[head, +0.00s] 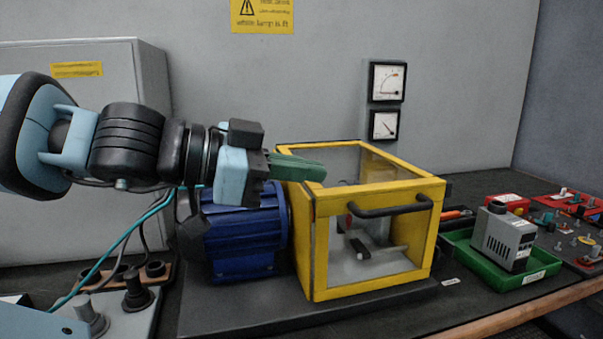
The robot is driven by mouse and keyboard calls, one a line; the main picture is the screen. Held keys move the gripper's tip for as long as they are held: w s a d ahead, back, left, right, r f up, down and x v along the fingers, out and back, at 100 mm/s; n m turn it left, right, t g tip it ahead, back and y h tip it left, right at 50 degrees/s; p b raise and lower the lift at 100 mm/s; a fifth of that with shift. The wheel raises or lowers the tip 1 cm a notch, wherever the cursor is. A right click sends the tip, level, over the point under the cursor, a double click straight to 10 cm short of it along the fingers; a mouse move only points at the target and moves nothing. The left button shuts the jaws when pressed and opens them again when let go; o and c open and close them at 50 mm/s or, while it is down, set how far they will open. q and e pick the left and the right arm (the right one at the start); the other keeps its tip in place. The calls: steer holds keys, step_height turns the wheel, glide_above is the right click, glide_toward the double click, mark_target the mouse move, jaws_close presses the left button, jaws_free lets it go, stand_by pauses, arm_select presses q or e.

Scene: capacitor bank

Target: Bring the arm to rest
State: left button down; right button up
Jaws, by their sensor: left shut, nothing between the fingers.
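My left arm comes in from the left in the head view, and its gripper (297,168) is shut with nothing in it. The green fingers are over the left rear part of a yellow-framed box (372,190) with clear panels. I cannot tell whether they touch its top frame. The box has a black handle (391,208) on its front, and its front panel looks closed. A blue motor (243,240) stands to the left of the box, below my gripper and partly hidden by it. My right gripper is not in view.
A green tray (500,274) with a grey device (504,238) stands to the right. Red panels with several knobs (572,222) lie farther right. A grey cabinet (110,210) stands behind my arm. Black knobs (137,289) and cables are at lower left. Two gauges (386,82) hang on the wall.

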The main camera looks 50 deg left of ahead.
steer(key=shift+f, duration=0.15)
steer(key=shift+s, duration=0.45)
